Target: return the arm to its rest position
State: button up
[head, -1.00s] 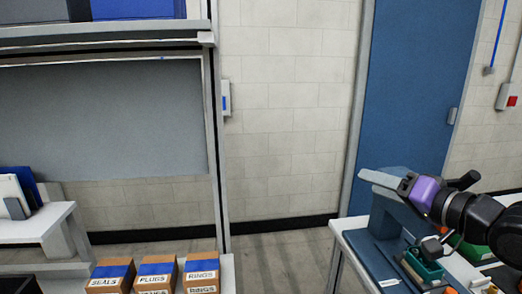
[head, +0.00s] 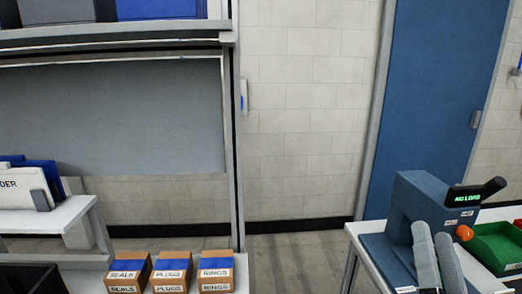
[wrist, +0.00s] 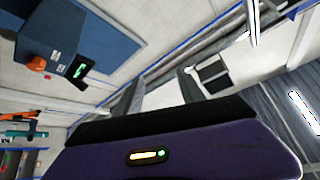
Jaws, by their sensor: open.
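My gripper (head: 432,232) shows at the lower right of the head view as two grey fingers pointing up, with a narrow gap and nothing between them. They stand in front of the blue-grey bench machine (head: 415,190). The rest of my arm is below the picture edge. In the wrist view the purple gripper body fills the bottom, and the grey fingers (wrist: 160,88) stand apart and empty. That view is strongly tilted.
The machine's display (head: 467,196) reads "NO LOAD", with an orange knob (head: 464,233) below it. A green tray (head: 497,247) lies to its right. Boxes marked SEALS (head: 128,272), PLUGS (head: 172,271) and RINGS (head: 216,270) stand at the front left. Floor between the benches is clear.

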jog(key=s+a+f+n+g+y, duration=0.1)
jog(key=s+a+f+n+g, duration=0.1)
jog(key=s+f, duration=0.6)
jog(key=s+a+f+n+g+y, duration=0.2)
jog(key=s+f, duration=0.6)
jog(key=s, duration=0.5)
jog(key=s+a+f+n+g+y, duration=0.2)
jog(key=s+f+n+g, duration=0.2)
jog(key=s+f, duration=0.4)
jog(key=s+n, duration=0.1)
jog(key=s, duration=0.2)
jog(key=shift+a+f+g, duration=0.15)
jog(key=shift+a+g, duration=0.15)
jog(key=shift+a, duration=0.05)
